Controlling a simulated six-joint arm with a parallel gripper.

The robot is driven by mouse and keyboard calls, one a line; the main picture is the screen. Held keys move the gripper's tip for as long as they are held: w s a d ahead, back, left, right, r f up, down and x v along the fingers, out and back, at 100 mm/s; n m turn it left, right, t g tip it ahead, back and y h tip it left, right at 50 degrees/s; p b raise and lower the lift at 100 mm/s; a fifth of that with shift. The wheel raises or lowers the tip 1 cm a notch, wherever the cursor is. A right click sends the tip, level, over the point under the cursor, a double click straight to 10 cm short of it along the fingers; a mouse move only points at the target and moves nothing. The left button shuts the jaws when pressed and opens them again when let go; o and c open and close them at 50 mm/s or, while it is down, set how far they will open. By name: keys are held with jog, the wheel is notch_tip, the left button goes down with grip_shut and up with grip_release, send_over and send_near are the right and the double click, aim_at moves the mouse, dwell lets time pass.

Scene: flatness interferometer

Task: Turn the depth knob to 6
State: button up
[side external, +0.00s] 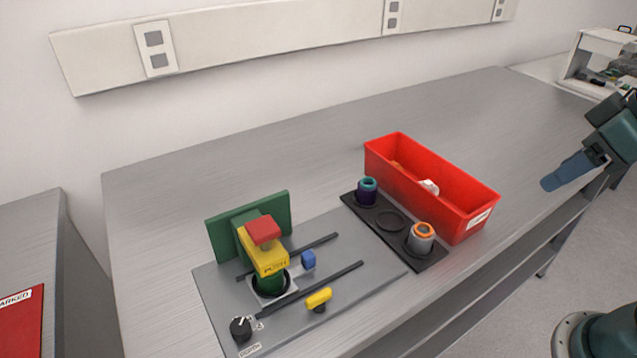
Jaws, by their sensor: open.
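The depth knob (240,329) is a small black knob with a white mark, at the front left corner of the grey instrument plate. A white label (250,350) sits just in front of it. The scale marks around the knob are too small to read, so I cannot tell its setting. My gripper (549,184) is at the far right, in the air beyond the red bin and far from the knob. Its blue fingers are open, with nothing seen between them.
A green, yellow and red device (262,258) stands on the plate behind the knob. A yellow lever (319,298) and blue knob (308,260) are close by. A black holder (433,263) with two cylinders and a red bin (405,190) stand to the right. The bench behind is clear.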

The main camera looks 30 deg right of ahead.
jog(key=w+a+r+n+g+y, duration=0.1)
jog(key=w+a+r+n, duration=0.1)
jog(key=w+a, duration=0.2)
jog(key=w+a+r+n+g, duration=0.1)
jog(key=w+a+r+n, duration=0.15)
jog(key=w, duration=0.25)
jog(key=n+g+h, duration=0.1)
jog(key=n+g, duration=0.2)
jog(key=n, duration=1)
send_over(240, 326)
notch_tip(240, 326, down, 11)
jog(key=shift+a, duration=0.1)
jog(key=shift+f, duration=6.85)
